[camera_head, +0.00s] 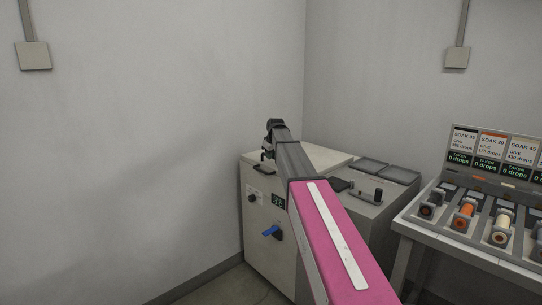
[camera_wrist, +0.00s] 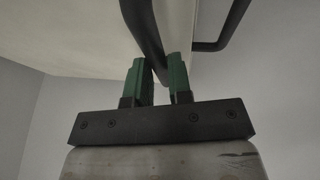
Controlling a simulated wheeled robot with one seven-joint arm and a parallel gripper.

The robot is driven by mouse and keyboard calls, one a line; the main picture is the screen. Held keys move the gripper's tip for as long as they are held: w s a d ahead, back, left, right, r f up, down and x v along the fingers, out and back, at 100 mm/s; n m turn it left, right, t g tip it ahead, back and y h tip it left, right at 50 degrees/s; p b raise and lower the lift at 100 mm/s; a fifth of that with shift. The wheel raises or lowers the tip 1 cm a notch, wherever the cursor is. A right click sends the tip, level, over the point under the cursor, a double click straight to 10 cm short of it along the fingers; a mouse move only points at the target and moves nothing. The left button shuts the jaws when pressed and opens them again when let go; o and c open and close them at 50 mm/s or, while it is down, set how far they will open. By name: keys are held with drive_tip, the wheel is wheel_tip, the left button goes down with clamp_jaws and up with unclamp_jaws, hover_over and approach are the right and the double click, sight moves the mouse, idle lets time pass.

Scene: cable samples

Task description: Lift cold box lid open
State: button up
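The cold box (camera_head: 262,225) is a pale cabinet in the room's corner, with a small dark display and a blue latch handle (camera_head: 272,232) on its front. Its pale lid (camera_head: 325,158) looks flat on top, partly hidden by my arm. My gripper's end reaches the box's far left top edge in the head view, where its fingers cannot be made out. In the wrist view, the green fingers of my gripper (camera_wrist: 158,82) stand close together on either side of a dark bar handle (camera_wrist: 147,35).
A grey unit (camera_head: 380,205) with flat lids (camera_head: 387,170) stands right of the cold box. Further right is a rack (camera_head: 480,215) with several cable spools and label cards. Walls close in behind and left; some floor shows at the lower left.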

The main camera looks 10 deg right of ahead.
clamp_jaws()
drive_tip(key=shift+w+d+r, duration=0.15)
drive_tip(key=shift+r, duration=0.5)
drive_tip(key=w+d+r, duration=0.2)
drive_tip(key=d+r, duration=0.1)
drive_tip(key=r, duration=0.4)
drive_tip(key=w+d+r+g+y, duration=0.1)
drive_tip(key=w+d+r, duration=0.1)
drive_tip(key=d+r, duration=0.2)
drive_tip(key=w+d+r+y, duration=0.1)
drive_tip(key=w+d+r, duration=0.2)
drive_tip(key=r, duration=0.7)
drive_tip(key=shift+d+r+m, duration=0.3)
drive_tip(key=shift+d+r, duration=0.05)
drive_tip(key=shift+r, duration=0.05)
drive_tip(key=o, duration=0.5)
unclamp_jaws()
drive_tip(key=shift+d+f+g, duration=0.15)
drive_tip(key=shift+g, duration=0.15)
drive_tip(key=shift+o, duration=0.2)
drive_tip(key=shift+a, duration=0.2)
